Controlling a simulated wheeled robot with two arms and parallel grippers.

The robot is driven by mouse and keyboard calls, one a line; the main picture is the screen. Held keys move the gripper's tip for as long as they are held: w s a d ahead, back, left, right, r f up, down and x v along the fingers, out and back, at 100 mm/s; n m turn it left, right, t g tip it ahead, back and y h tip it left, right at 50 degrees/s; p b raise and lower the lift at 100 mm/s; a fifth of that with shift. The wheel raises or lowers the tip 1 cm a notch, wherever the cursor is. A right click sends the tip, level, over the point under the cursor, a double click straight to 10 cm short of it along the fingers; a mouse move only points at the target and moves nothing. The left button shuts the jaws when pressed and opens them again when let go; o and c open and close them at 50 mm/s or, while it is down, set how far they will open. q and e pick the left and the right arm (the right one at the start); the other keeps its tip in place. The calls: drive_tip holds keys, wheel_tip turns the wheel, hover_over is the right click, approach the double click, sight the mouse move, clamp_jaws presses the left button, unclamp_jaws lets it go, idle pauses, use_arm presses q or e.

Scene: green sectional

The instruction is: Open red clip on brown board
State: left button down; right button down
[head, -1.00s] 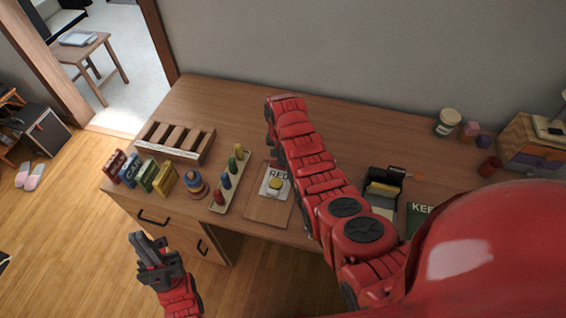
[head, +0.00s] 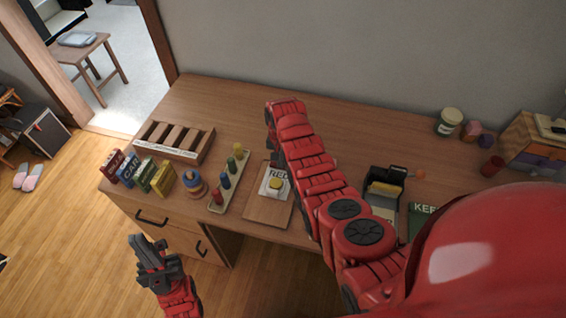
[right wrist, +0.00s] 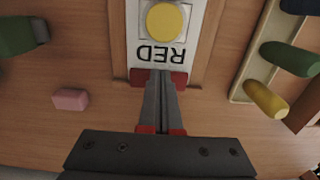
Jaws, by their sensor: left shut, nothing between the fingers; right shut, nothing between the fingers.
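The brown board (head: 262,208) lies on the desk, partly hidden behind my right arm in the head view. It carries a white card (head: 268,184) marked RED with a yellow round piece (head: 275,184). In the right wrist view the red clip (right wrist: 179,79) sits at the card's end on the board (right wrist: 204,45). My right gripper (right wrist: 160,74) is shut and empty, its fingertips over the clip's middle. I cannot tell whether they touch it. In the head view its fingers are hidden by my arm. My left gripper (head: 136,240) is shut and empty, off the desk's front left.
A peg tray (head: 216,207) stands left of the board, with a stacking-ring toy (head: 194,182) and several coloured boxes (head: 163,178) beyond. A slotted wooden rack (head: 176,140) is behind. In the right wrist view a pink block (right wrist: 70,99) lies beside the board. A black box (head: 385,178) stands to the right.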

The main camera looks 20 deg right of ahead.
drive_tip(key=shift+w+d+f+b, duration=0.1)
drive_tip(key=shift+w+d+b, duration=0.05)
drive_tip(key=shift+b, duration=0.25)
drive_tip(key=shift+w+d+b, duration=0.5)
drive_tip(key=shift+w+b, duration=0.25)
drive_tip(key=shift+b, duration=0.75)
drive_tip(key=shift+s+a+r+p, duration=0.25)
drive_tip(key=shift+r+p, duration=0.25)
drive_tip(key=shift+p, duration=0.55)
drive_tip(key=shift+s+a+r+p, duration=0.2)
drive_tip(key=shift+s+p, duration=0.2)
drive_tip(key=shift+p, duration=0.35)
wheel_tip(320, 180, up, 6)
drive_tip(key=p, duration=0.3)
